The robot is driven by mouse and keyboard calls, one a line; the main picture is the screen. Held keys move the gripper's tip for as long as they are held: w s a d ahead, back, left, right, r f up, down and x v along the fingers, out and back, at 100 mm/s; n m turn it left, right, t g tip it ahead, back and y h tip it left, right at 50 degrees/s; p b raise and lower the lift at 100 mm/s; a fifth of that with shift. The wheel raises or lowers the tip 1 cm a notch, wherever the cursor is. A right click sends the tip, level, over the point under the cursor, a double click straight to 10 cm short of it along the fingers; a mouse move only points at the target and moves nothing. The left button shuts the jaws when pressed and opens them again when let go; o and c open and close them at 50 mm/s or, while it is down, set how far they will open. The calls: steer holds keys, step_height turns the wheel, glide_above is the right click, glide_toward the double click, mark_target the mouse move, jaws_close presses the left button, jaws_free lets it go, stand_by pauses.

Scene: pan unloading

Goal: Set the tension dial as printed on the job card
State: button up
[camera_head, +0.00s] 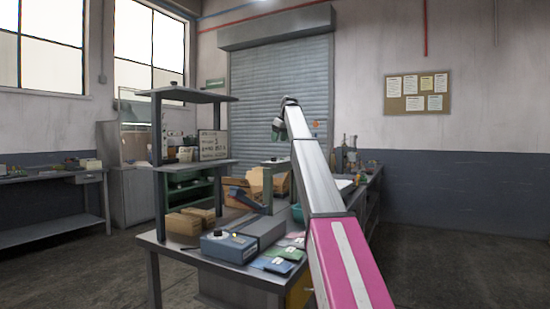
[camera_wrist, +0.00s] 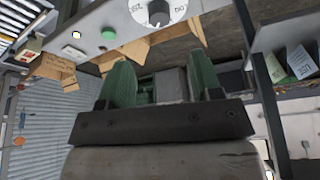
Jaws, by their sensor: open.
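A dial (camera_wrist: 158,12) with a white ring and a dark mark sits on a grey panel (camera_wrist: 125,20) at the top of the wrist view, partly cut off. Markings beside it are turned over and too small to read surely. My gripper (camera_wrist: 160,78) is open and empty, its two green fingers apart and below the dial in the picture, not touching it. In the head view, a blue-grey box (camera_head: 230,247) with a small knob on top stands on the front table. A framed board (camera_head: 213,146) carries handwritten lines I cannot read surely; I cannot tell whether it is the job card.
A green button (camera_wrist: 108,33) and a pale lamp (camera_wrist: 78,34) are on the panel near the dial. Cardboard boxes (camera_head: 184,223) and coloured packets (camera_head: 273,264) lie on the table (camera_head: 175,262). A shelf (camera_head: 187,95) rises behind. Floor at right is free.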

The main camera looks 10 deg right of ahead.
mark_target(274, 159)
steer(key=x, duration=1)
steer(key=shift+f, duration=0.15)
steer(key=c, duration=0.9)
